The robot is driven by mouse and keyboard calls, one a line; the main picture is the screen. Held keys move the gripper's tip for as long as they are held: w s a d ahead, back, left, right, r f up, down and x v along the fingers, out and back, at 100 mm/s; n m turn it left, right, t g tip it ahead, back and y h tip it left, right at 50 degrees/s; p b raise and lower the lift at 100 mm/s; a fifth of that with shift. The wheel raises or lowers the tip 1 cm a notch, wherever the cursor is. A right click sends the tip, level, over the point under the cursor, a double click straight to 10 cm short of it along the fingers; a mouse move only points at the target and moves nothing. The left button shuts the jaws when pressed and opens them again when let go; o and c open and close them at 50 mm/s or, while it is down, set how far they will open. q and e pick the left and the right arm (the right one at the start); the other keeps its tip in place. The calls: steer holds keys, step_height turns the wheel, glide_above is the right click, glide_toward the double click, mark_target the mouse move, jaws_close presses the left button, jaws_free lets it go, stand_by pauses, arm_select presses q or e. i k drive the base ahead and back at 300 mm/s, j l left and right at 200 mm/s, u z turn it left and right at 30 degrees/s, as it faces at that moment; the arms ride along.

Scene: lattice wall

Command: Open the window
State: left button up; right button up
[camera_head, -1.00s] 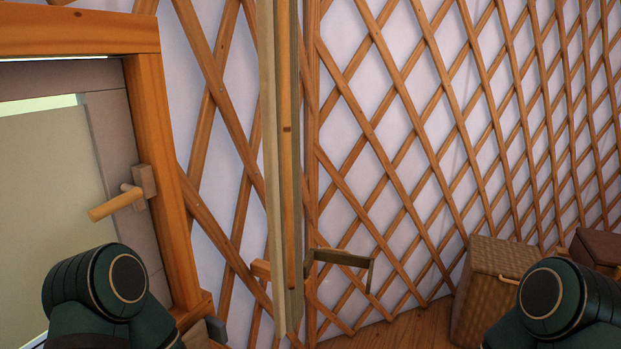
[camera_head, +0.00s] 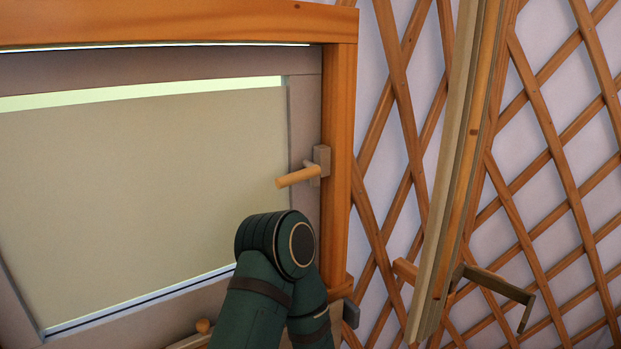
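The window (camera_head: 150,130) fills the left half of the head view, with an orange wooden frame (camera_head: 343,140) and a grey-brown sash around a beige pane. A thin bright line runs along the top between sash and frame. Its wooden handle (camera_head: 300,175) is on the right side of the sash, with the grip pointing left. My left arm rises from the bottom centre, its dark green joint just below the handle in the picture. I cannot tell its distance from the sash. Neither gripper is in view.
A tall wooden panel (camera_head: 462,150) stands nearly edge-on right of the window, with a bracket-like handle (camera_head: 500,284) low on it. Behind it is the lattice wall (camera_head: 560,165). A small wooden piece (camera_head: 197,337) shows at the bottom edge below the pane.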

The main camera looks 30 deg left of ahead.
mark_target(107, 204)
steer(key=u, duration=1.85)
